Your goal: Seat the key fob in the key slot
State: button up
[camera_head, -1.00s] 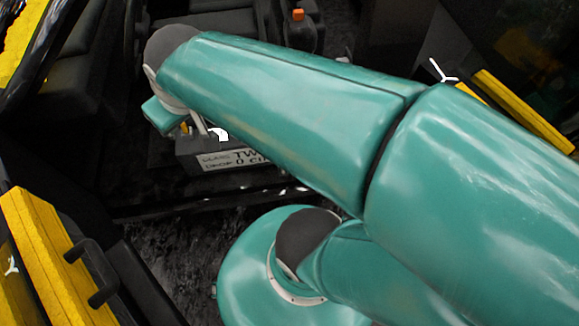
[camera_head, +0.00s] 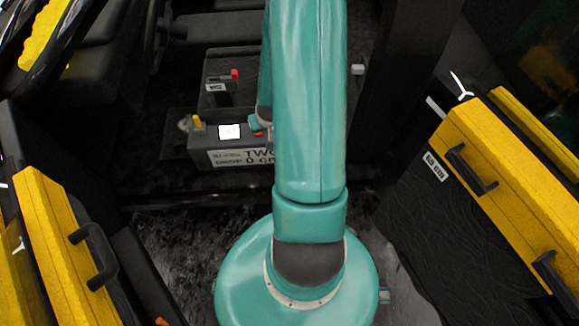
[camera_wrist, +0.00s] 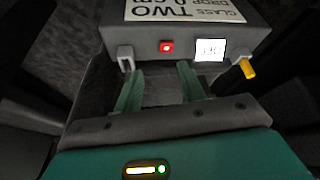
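No piece is clearly recognisable as the key fob. A small yellow piece (camera_wrist: 249,68) sticks out of one end of a grey box (camera_wrist: 200,37); I cannot tell if it is the fob or how deep it sits. It also shows in the head view (camera_head: 198,122). A pale grey bracket (camera_wrist: 126,58) on the box's other end could be the key slot, but I cannot tell. My gripper (camera_wrist: 160,85) is open and empty in front of the box, its fingers apart below the red button (camera_wrist: 167,47). In the head view my arm hides most of the gripper.
The box carries a lit white display (camera_wrist: 210,48) and a "CLASS TWO" label (camera_head: 240,157). Behind it stands a dark console with a red-tipped lever (camera_head: 234,75). Yellow door panels with black handles flank the opening at left (camera_head: 62,225) and right (camera_head: 510,160).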

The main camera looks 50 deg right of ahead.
jog(key=s+d+f+m+g, duration=0.1)
jog(key=s+f+m, duration=0.1)
jog(key=s+f, duration=0.45)
jog(key=s+d+f+m, duration=0.1)
jog(key=s+d+f, duration=0.15)
jog(key=f, duration=0.65)
jog(key=shift+h, duration=0.4)
jog(key=x, duration=0.7)
jog(key=shift+s+a+f, duration=0.1)
jog(key=shift+a+f, duration=0.15)
jog(key=shift+a, duration=0.05)
jog(key=shift+a+x, duration=0.15)
jog(key=shift+x, duration=1.25)
jog(key=shift+a+x, duration=0.2)
jog(key=shift+x, duration=1.2)
jog(key=shift+f, duration=0.15)
grip_shut()
